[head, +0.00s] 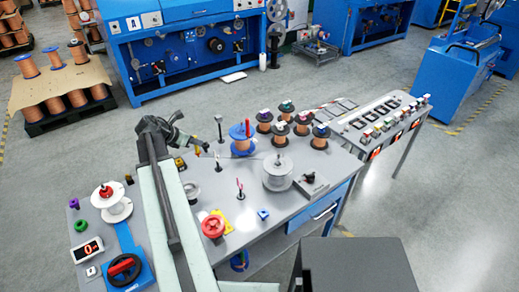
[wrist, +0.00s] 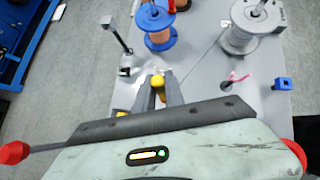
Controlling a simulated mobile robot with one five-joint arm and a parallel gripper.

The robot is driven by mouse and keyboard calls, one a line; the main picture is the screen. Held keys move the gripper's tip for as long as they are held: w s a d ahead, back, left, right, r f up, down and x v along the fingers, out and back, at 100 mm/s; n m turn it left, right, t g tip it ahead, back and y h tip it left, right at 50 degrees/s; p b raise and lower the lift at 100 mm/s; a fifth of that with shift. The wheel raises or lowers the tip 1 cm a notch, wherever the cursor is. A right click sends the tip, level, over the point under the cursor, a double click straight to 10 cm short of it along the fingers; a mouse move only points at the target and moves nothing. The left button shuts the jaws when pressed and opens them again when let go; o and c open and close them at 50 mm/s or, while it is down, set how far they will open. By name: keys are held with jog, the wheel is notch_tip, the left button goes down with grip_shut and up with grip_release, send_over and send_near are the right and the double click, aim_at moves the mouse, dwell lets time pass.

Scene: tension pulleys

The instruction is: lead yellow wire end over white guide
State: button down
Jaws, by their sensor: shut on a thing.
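My gripper (head: 203,149) is over the back left of the grey workbench. In the wrist view its two fingers (wrist: 158,88) are closed around the yellow wire end (wrist: 157,81). A thin wire runs from there up and right towards the pale grey spool (wrist: 246,25), which also shows in the head view (head: 278,172). I cannot tell for sure which is the white guide.
A blue-flanged copper spool (wrist: 157,25) stands just beyond the gripper, and several copper spools (head: 285,127) are at the back right. A red knob (head: 213,226) is near the front. A button console (head: 380,122) stands right.

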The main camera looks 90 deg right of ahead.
jog(key=shift+w+d, duration=0.1)
jog(key=shift+w, duration=0.25)
jog(key=s+a+m+g+y, duration=0.1)
jog(key=s+a+m, duration=0.1)
jog(key=s, duration=1.7)
jog(key=s+a+m+g+y, duration=0.1)
jog(key=s+a+m, duration=0.1)
jog(key=s, duration=1.7)
jog(key=w+d, duration=0.5)
jog(key=w, duration=0.9)
jog(key=w+d, duration=0.6)
jog(key=w, duration=0.8)
jog(key=w+d, duration=0.5)
jog(key=w, duration=1)
jog(key=shift+d, duration=0.2)
notch_tip(320, 180, down, 3)
jog(key=b, duration=0.3)
jog(key=shift+f, duration=0.1)
